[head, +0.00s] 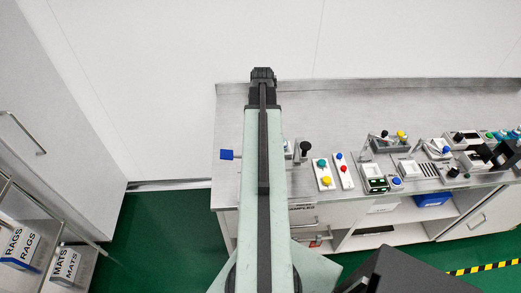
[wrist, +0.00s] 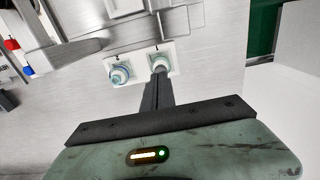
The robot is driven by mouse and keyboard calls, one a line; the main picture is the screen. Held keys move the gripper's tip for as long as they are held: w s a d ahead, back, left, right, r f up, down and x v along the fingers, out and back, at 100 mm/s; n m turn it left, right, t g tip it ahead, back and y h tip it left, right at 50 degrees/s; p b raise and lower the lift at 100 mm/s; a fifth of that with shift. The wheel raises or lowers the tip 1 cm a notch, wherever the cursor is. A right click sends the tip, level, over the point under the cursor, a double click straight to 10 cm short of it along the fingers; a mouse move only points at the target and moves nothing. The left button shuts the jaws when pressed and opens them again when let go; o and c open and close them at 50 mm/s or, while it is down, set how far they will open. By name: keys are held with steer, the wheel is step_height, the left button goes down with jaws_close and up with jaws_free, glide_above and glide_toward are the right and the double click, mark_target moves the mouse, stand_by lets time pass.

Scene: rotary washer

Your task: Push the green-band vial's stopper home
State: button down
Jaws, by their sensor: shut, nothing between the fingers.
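My gripper (wrist: 160,76) is shut and empty in the wrist view, its dark fingers pointing at a pale round top (wrist: 160,63) in a white square holder. The fingertips overlap the near side of that top; I cannot tell whether they touch it. A second round top with a blue ring (wrist: 121,75) sits in a similar holder just to the left. I cannot make out a green band on either, nor how far any stopper sits in.
The steel bench (head: 420,94) carries button panels and small devices to the right of my arm. A blue tag (head: 227,154) sticks out at the left.

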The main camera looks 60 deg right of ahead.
steer(key=shift+f+b, duration=0.85)
stand_by(0.7)
stand_by(0.5)
step_height(320, 180, up, 7)
steer(key=p, duration=0.7)
